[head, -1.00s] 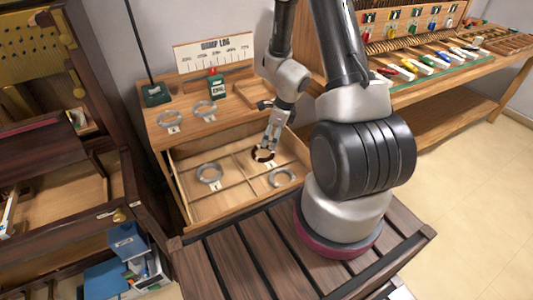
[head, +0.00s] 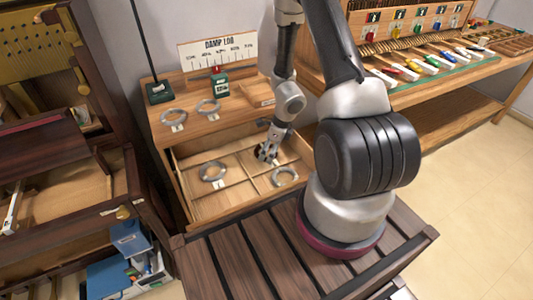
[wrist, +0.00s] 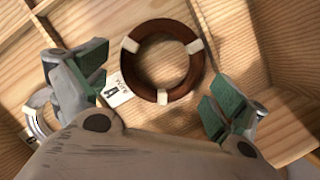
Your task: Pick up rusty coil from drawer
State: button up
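The rusty coil (wrist: 190,62) is a brown ring with white bands, lying in a compartment of the open wooden drawer (head: 236,204). A white tag (wrist: 116,90) marked "A" lies beside it. In the head view the coil (head: 262,153) is partly hidden behind my gripper (head: 268,157). My gripper (wrist: 158,100) is open in the wrist view, its green-padded fingers apart on either side of the coil's near part. No contact shows. Grey coils lie in other compartments, at left (head: 212,171) and at front right (head: 285,177).
Two more grey coils (head: 174,116) (head: 208,107) lie on the cabinet top, near a green device (head: 220,85) and a "DAMP LOG" board (head: 218,53). Thin wooden dividers (head: 240,170) split the drawer. A bench with coloured keys (head: 425,66) stands at right.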

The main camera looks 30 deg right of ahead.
jog(key=c, duration=0.7)
